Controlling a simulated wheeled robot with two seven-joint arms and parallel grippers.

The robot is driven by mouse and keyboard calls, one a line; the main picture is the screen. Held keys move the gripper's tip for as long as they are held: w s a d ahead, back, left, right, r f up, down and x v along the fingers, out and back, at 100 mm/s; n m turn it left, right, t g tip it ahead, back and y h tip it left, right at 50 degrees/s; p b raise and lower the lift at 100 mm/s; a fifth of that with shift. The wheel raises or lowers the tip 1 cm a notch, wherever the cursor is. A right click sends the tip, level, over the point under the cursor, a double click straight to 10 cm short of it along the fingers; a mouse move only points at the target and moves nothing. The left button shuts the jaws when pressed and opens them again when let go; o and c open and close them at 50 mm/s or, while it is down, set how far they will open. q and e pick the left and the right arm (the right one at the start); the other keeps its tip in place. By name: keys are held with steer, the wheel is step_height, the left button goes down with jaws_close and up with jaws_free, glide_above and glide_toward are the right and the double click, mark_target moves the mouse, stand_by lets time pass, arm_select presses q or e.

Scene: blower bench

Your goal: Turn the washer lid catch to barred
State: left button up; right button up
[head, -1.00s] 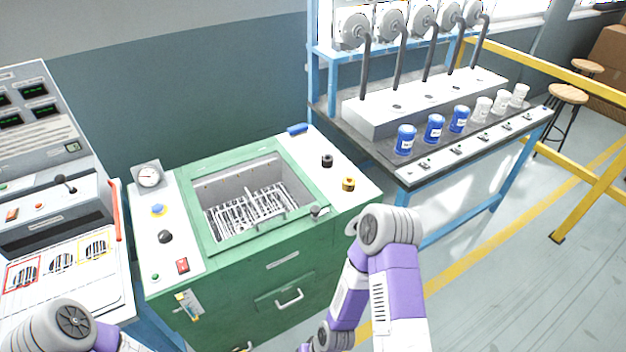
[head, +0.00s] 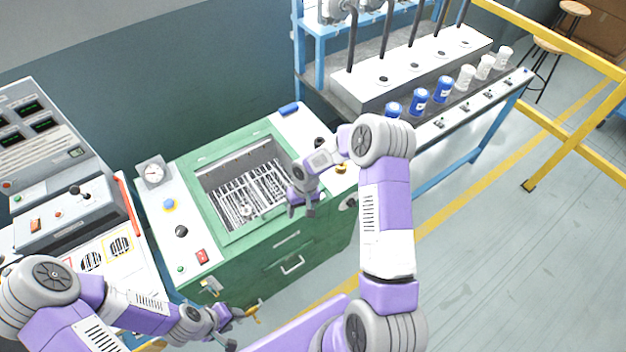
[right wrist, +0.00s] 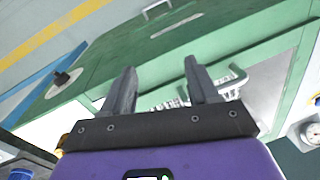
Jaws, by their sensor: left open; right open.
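The green washer (head: 262,262) stands in the middle of the head view, its basin open and a wire rack (head: 245,195) inside. A dark knob on a light plate (head: 348,203) shows at its front right; a dark knob also shows at the left of the right wrist view (right wrist: 62,78). I cannot tell for sure which part is the lid catch. My right gripper (head: 302,212) is open and empty over the basin's front right rim; its fingers also show in the right wrist view (right wrist: 160,68). My left gripper (head: 238,328) is open and empty, low before the washer's front left.
A control console (head: 60,200) stands at the left. A bench with blue canisters (head: 418,100) and white ones stands at the back right. The washer's top has a gauge (head: 152,173), buttons and a red switch (head: 202,256). A yellow rail (head: 575,130) runs at the right; floor before it is clear.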

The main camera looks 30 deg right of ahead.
steer(key=shift+h, duration=0.8)
steer(key=w+d+r, duration=0.1)
steer(key=d+r, duration=0.1)
steer(key=w+d+r+p, duration=0.1)
steer(key=d+r, duration=0.1)
steer(key=w+d+r+p, duration=0.1)
steer(key=r, duration=0.1)
steer(key=shift+d+r, duration=0.3)
steer(key=shift+d, duration=0.1)
steer(key=shift+w+d+r+p, duration=0.1)
steer(key=shift+d+r+p, duration=0.05)
steer(key=shift+d+p, duration=0.2)
arm_select(q)
step_height(320, 180, up, 5)
steer(key=shift+f+p, duration=0.2)
steer(key=shift+p, duration=0.15)
arm_select(e)
steer(key=shift+m, duration=0.3)
step_height(320, 180, down, 7)
steer(key=shift+f, duration=0.2)
steer(key=c, duration=1)
